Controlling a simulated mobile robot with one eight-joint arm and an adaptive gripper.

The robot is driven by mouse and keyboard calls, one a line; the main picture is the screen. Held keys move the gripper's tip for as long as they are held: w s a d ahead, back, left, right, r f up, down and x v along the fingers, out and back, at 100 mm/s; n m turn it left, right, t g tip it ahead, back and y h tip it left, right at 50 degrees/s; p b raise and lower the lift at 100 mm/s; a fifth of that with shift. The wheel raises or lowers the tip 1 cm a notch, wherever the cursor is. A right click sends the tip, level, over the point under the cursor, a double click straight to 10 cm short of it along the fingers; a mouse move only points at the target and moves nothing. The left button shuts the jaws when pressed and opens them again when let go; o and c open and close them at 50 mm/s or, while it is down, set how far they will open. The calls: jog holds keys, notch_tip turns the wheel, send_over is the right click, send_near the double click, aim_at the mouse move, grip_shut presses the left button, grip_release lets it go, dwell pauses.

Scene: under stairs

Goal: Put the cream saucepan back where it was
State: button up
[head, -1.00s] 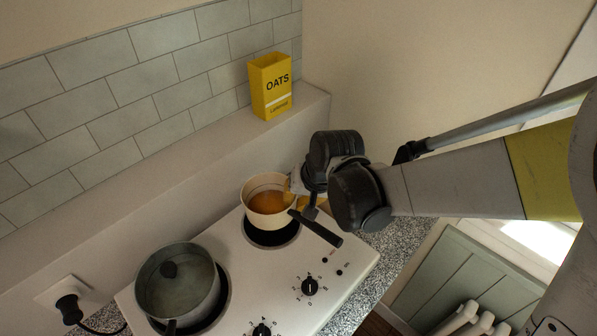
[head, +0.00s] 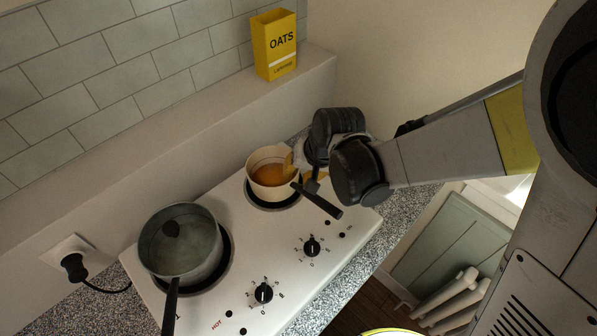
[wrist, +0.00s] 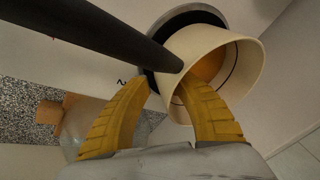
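The cream saucepan (head: 259,183), with orange-brown contents and a black handle (head: 318,202), is at the rear hotplate (head: 268,206) of the white stove. Its handle points toward the front right. My gripper (head: 302,172) is at the pan's right side near the handle root, its yellow fingers around the rim area. In the wrist view the saucepan (wrist: 247,75) shows ahead of my gripper (wrist: 163,80), and the handle crosses above the fingertips. The exact contact is partly hidden by the handle. The pan's base looks on or very close to the hotplate.
A grey-green pot (head: 205,262) with a dark handle stands on the front-left hotplate. The white stove (head: 245,240) has black knobs (head: 312,246). A yellow oats box (head: 275,48) stands on the ledge behind. A plug (head: 73,266) is in the wall socket at left.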

jog(key=shift+r, duration=0.1)
jog(key=shift+d+r+p, duration=0.1)
jog(key=shift+r+p, duration=0.2)
jog(key=shift+r, duration=0.05)
jog(key=p+v, duration=0.3)
jog(key=v, duration=0.9)
jog(key=s+d+r+t+h, duration=0.1)
jog(key=s+d+r+t, duration=0.1)
jog(key=d, duration=0.8)
jog(key=s+d+r+m+t+h, duration=0.1)
jog(key=s+d+r+t+h, duration=0.1)
jog(key=s+d+r, duration=0.2)
jog(key=s+d, duration=0.3)
jog(key=d, duration=0.2)
jog(key=shift+d+r, duration=0.35)
jog(key=shift+r, duration=0.05)
jog(key=shift+w+a, duration=0.1)
